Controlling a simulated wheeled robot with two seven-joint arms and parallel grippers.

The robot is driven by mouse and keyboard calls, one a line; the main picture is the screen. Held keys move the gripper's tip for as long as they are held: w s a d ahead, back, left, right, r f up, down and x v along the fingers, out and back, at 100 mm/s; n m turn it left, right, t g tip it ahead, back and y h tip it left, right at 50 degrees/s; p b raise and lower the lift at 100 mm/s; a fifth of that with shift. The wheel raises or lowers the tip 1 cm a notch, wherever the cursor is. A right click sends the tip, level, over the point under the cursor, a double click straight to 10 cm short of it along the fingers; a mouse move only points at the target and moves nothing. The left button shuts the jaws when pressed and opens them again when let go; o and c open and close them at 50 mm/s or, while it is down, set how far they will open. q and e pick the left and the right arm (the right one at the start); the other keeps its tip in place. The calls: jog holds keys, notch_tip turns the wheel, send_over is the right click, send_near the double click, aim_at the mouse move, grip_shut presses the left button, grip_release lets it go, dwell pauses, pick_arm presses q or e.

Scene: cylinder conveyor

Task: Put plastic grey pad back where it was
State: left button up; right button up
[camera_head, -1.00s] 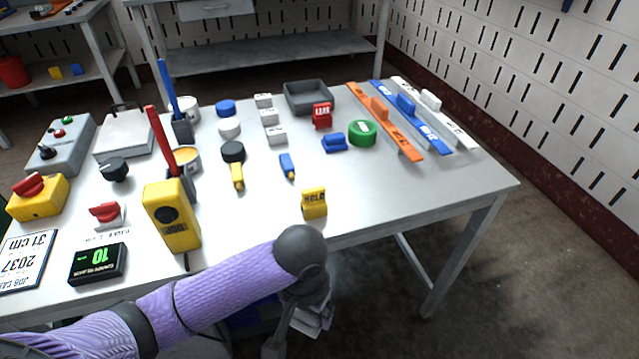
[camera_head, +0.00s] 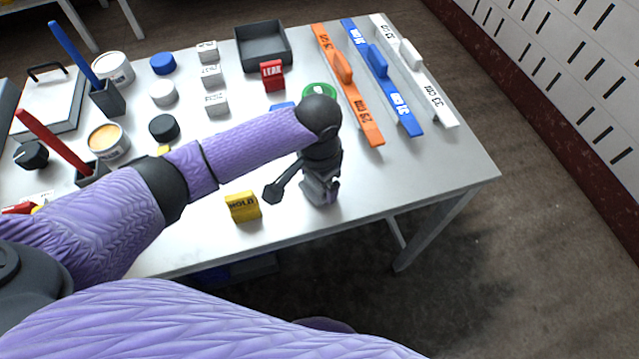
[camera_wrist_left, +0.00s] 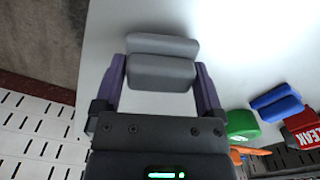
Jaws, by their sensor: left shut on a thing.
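A grey plastic pad (camera_wrist_left: 162,73) with a lighter grey upper part sits between the fingers of my left gripper (camera_wrist_left: 160,68) in the left wrist view. The fingers press on its two ends. In the head view my left gripper (camera_head: 324,192) points down over the front right part of the white table (camera_head: 420,178), right of the yellow HOLD block (camera_head: 243,206). The pad is mostly hidden by the gripper there. I cannot tell whether it touches the table. My right gripper is not in view.
The orange bar (camera_head: 350,90), blue bar (camera_head: 384,80) and white bar (camera_head: 425,80) lie at the right. The table's front right is clear.

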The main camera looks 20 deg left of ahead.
pick_arm(q)
jog(key=shift+f, duration=0.65)
jog(key=shift+r, duration=0.15)
jog(key=o, duration=1.3)
jog(key=shift+w+r, duration=0.1)
notch_tip(320, 180, up, 12)
jog(key=p, duration=0.5)
jog(key=shift+p, duration=0.35)
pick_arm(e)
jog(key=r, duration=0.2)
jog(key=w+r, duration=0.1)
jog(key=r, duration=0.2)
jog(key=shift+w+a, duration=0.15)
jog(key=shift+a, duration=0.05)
